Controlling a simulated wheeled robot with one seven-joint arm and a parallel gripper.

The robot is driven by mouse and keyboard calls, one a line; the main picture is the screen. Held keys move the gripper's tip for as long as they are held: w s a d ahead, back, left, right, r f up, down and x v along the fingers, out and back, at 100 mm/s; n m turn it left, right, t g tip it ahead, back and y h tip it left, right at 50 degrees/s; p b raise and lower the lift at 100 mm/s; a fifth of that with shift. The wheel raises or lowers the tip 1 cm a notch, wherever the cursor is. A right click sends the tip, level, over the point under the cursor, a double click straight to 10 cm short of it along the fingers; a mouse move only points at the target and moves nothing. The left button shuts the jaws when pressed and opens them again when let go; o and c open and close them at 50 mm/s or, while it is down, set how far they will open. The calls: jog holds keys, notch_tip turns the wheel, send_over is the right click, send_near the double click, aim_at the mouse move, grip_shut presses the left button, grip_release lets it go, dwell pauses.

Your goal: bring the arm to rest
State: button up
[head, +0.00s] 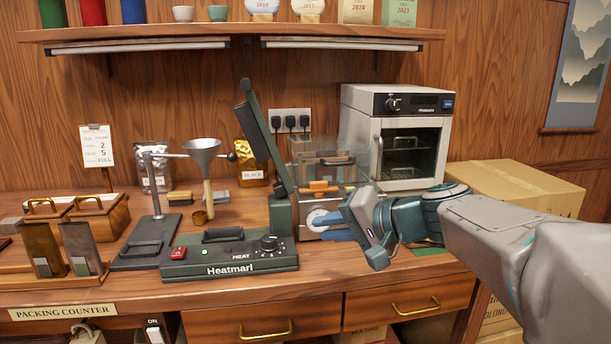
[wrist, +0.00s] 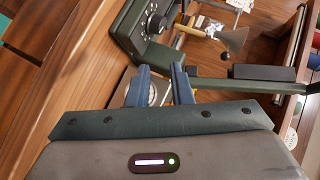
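My gripper (head: 333,227) is at the right of the counter, in front of a small device with a round dial (head: 316,217). My arm reaches in from the right edge of the head view. In the wrist view the two blue fingers of my gripper (wrist: 160,80) stand apart, with part of a pale round dial showing behind the gap. I see nothing held between them. Whether the fingertips touch the device is hard to tell.
A green Heatmarl heat press (head: 230,257) with its lid raised stands just left of my gripper. Behind are a clear-covered unit (head: 325,160) and a small oven (head: 398,135). A funnel stand (head: 157,190) is farther left. A cardboard box (head: 515,185) stands at the right.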

jog(key=s+d+r+n+g+h+p, duration=0.1)
jog(key=s+d+g+h+p, duration=0.1)
jog(key=s+d+h+p, duration=0.3)
jog(key=s+d+n+g+h+p, duration=0.2)
jog(key=s+d+h+p, duration=0.3)
jog(key=s+p, duration=0.8)
jog(key=shift+s+d+r+n+g+h+p, duration=0.3)
jog(key=shift+r+g+p, duration=0.1)
jog(key=shift+g+p, duration=0.1)
